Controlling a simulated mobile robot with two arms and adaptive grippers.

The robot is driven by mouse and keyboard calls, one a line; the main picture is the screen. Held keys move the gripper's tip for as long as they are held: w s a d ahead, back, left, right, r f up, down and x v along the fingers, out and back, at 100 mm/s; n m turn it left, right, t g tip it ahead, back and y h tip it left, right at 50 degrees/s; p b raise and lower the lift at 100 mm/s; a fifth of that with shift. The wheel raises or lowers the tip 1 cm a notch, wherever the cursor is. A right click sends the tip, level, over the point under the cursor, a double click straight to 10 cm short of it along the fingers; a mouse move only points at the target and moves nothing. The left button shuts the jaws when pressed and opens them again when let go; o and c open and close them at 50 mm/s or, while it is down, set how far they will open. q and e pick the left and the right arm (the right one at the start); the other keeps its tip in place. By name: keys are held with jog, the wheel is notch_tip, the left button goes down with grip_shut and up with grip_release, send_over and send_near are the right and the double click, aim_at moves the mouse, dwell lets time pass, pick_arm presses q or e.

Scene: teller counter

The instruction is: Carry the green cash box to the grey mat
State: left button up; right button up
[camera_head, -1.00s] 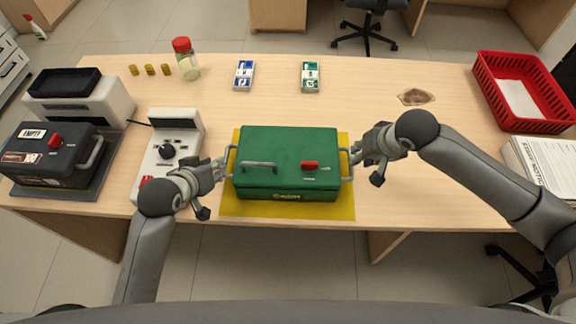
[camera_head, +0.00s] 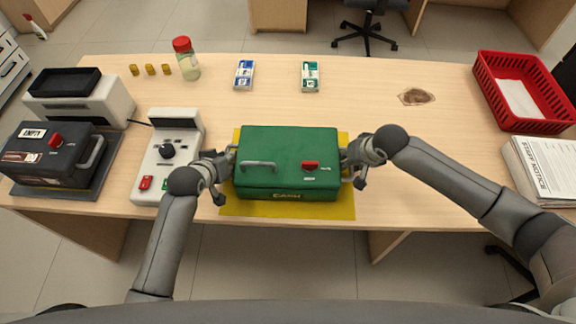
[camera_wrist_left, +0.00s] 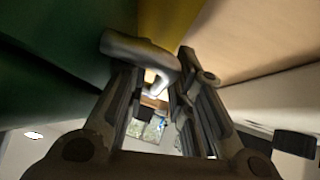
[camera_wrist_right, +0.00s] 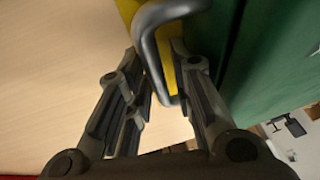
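The green cash box (camera_head: 288,150) sits on a yellow mat (camera_head: 345,208) in the head view, with a silver handle at each end. My left gripper (camera_head: 230,160) is at the left handle. In the left wrist view its fingers are apart, with the handle (camera_wrist_left: 140,50) between them. My right gripper (camera_head: 347,162) is at the right handle. In the right wrist view its fingers are open on either side of the handle (camera_wrist_right: 150,50). The grey mat (camera_head: 100,175) lies at the far left, under a dark box marked EMPTY (camera_head: 40,160).
A white device with a knob (camera_head: 185,125) stands between the two boxes. A printer-like unit (camera_head: 110,105), a red-lidded jar (camera_head: 187,62) and two card packs (camera_head: 310,78) are farther back. A red basket (camera_head: 485,75) and papers (camera_head: 540,165) are at the right.

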pick_arm(q)
grip_shut()
pick_arm(e)
grip_shut()
pick_arm(q)
jog(key=shift+w+r, duration=0.1)
jog(key=shift+r, duration=0.15)
pick_arm(e)
jog(key=shift+w+r, duration=0.15)
jog(key=shift+r, duration=0.1)
